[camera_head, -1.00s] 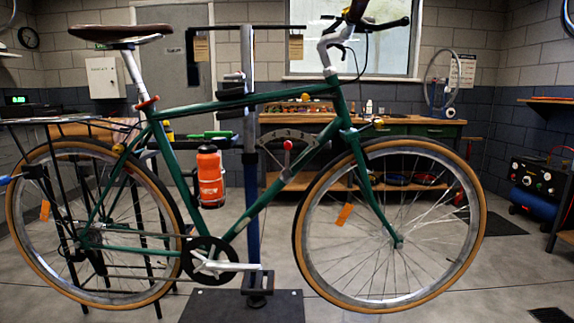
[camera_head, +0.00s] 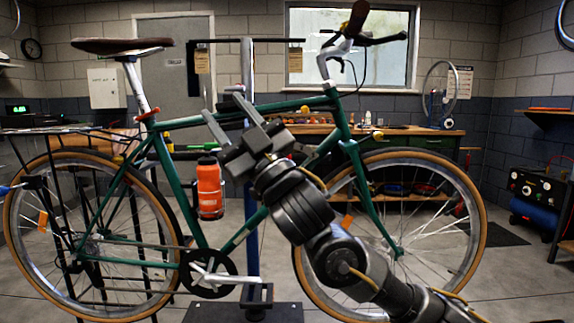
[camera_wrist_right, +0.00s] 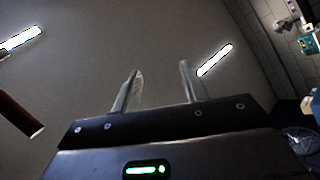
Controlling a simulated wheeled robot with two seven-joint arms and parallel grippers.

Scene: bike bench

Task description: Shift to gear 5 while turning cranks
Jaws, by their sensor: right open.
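A green bicycle (camera_head: 185,195) is held on a work stand, side on. Its crank (camera_head: 215,277) and chainring are low in the middle, with a white pedal arm pointing right. My right gripper (camera_head: 225,113) is raised in front of the frame's top tube, its fingers pointing up and left. In the right wrist view its two fingers (camera_wrist_right: 160,88) are apart with nothing between them. My right arm covers the numbered gear dial and red-knobbed lever, so the lever's position is hidden.
The orange bottle (camera_head: 209,188) is on the bike, left of my right arm. A workbench (camera_head: 430,131) stands behind. The front wheel (camera_head: 478,235) is partly behind my right arm. A brown object (camera_wrist_right: 20,117) is at the wrist view's left.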

